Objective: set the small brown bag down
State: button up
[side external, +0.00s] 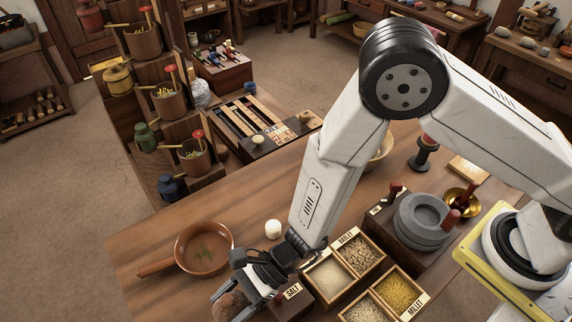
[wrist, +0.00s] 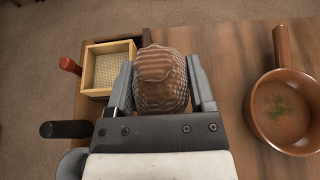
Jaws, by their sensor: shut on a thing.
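The small brown bag (wrist: 161,80) is rounded with a coarse, ridged brown surface. My gripper (wrist: 160,88) is shut on it, with one grey finger on each side. In the side external view, the bag (side external: 229,305) shows partly at the bottom edge, beneath my gripper (side external: 238,290), which hides some of it. The bag is over the front part of the wooden table (side external: 150,235). I cannot tell whether its underside touches the tabletop.
A brown handled pan (side external: 204,249) with green bits inside stands near the gripper, and a white round piece (side external: 273,229) stands behind. A box labelled salt (side external: 291,305) and grain trays (side external: 358,255) stand right of the gripper. Bare tabletop lies around the pan.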

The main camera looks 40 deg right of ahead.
jog(key=w+a+f, duration=0.4)
jog(key=w+a, duration=0.2)
jog(key=a, duration=0.1)
send_over(180, 321)
jog(key=f, duration=0.4)
jog(key=shift+s+d+f, duration=0.35)
jog(key=shift+s, duration=0.05)
jog(key=shift+w+a+f, duration=0.25)
jog(key=shift+a+f, duration=0.05)
jog(key=shift+f, duration=0.15)
jog(key=shift+w+a+f, duration=0.1)
jog(key=shift+f, duration=1.6)
jog(key=shift+f, duration=0.15)
